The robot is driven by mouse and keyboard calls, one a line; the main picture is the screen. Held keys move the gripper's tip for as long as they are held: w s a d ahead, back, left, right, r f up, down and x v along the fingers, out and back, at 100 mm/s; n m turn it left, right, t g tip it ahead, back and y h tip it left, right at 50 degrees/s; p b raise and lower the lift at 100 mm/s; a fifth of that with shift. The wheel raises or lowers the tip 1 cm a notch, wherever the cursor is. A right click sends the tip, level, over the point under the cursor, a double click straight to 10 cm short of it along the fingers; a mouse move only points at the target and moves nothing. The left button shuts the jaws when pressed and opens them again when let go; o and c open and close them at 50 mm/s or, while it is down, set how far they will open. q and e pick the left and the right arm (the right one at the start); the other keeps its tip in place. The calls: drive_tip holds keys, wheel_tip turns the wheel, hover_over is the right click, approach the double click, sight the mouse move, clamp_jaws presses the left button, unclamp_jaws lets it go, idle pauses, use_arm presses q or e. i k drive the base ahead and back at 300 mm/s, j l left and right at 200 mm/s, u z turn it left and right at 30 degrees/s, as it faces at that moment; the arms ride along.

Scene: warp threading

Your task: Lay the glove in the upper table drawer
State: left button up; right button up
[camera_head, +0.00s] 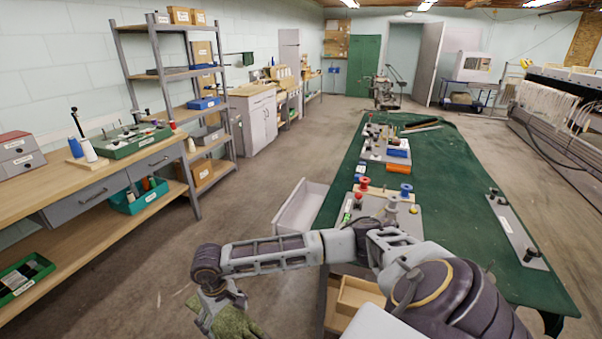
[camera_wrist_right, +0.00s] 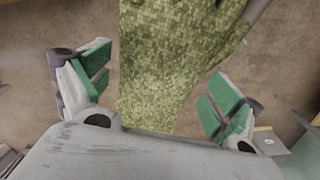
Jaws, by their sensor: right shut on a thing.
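The glove (camera_head: 236,322) is mottled olive green and hangs from my right gripper (camera_head: 216,297), low at the bottom left of the head view. In the right wrist view the glove (camera_wrist_right: 175,65) lies between the green-padded fingers of the same gripper (camera_wrist_right: 158,92), with brown floor beyond it. A pale grey drawer (camera_head: 303,208) stands pulled out from the left side of the green-topped table (camera_head: 440,190). The gripper is left of and nearer than this drawer, apart from it. A wooden open box or drawer (camera_head: 358,297) shows under my forearm. My left gripper is out of view.
Spools and a device (camera_head: 390,213) stand on the table, with a long grey plate (camera_head: 515,230) at its right edge. A wooden workbench (camera_head: 70,200) with shut drawers and a shelf rack (camera_head: 165,80) stand at left. The floor (camera_head: 240,190) between them is clear.

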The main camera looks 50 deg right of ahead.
sight(314, 220)
drive_tip(key=i+z, duration=0.15)
drive_tip(key=i, duration=0.55)
drive_tip(key=i+j+z, duration=0.1)
drive_tip(key=i, duration=0.65)
drive_tip(key=i+z, duration=0.3)
drive_tip(key=i, duration=0.5)
drive_tip(key=i+z, duration=0.25)
drive_tip(key=i, duration=0.5)
drive_tip(key=z, duration=2.15)
drive_tip(key=j, duration=0.1)
